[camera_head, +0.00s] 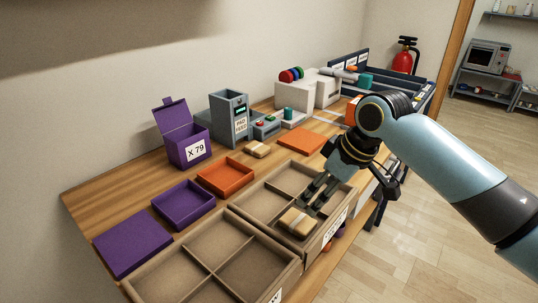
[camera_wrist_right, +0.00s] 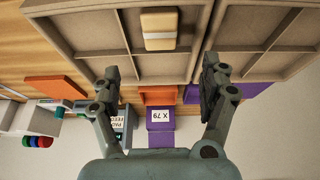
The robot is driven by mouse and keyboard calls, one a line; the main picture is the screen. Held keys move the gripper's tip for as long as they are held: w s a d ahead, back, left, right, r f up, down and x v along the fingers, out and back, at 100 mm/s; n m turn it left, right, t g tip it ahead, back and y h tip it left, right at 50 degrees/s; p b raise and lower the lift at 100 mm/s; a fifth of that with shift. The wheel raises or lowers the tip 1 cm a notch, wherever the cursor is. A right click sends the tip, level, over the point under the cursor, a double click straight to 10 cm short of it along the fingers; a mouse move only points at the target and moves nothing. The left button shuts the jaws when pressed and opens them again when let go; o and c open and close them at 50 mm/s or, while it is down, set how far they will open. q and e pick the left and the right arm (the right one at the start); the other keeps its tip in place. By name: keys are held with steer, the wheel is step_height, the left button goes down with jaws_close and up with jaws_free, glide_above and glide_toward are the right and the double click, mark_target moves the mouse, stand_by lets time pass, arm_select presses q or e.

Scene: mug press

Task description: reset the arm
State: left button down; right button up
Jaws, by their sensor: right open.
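My right gripper (camera_head: 313,194) reaches in from the right of the head view, over the far divided tray. Its fingers are open and nothing is between them. In the right wrist view the two fingers of my right gripper (camera_wrist_right: 160,78) stand wide apart. A tan block with a pale band (camera_head: 297,222) lies in the near compartment of the tray, just beyond the fingertips; it also shows in the wrist view (camera_wrist_right: 160,28). I cannot tell whether the fingertips touch it. My left gripper does not show.
Two divided cardboard trays (camera_head: 262,235) line the table's front edge. Behind them are a purple lidded box (camera_head: 188,152), an orange tray (camera_head: 225,177), a purple tray (camera_head: 183,205), a grey pad feeder (camera_head: 230,118) and a white machine (camera_head: 295,95). A purple panel (camera_head: 132,243) lies front left.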

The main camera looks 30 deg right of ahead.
steer(key=s+a+r+m+h, duration=0.1)
steer(key=s+a+m, duration=0.15)
steer(key=s, duration=0.85)
steer(key=s+a+r+m+h, duration=0.1)
steer(key=s+a, duration=0.2)
steer(key=s, duration=0.8)
step_height(320, 180, down, 34)
steer(key=s+d+g+b, duration=0.2)
steer(key=s+d+b, duration=0.1)
steer(key=b, duration=0.3)
steer(key=s+f+g+b, duration=0.1)
steer(key=s+f+b, duration=0.3)
steer(key=s+f, duration=1.3)
steer(key=shift+d+f+m, duration=0.35)
steer(key=shift+d+f, duration=0.05)
steer(key=shift+f, duration=0.3)
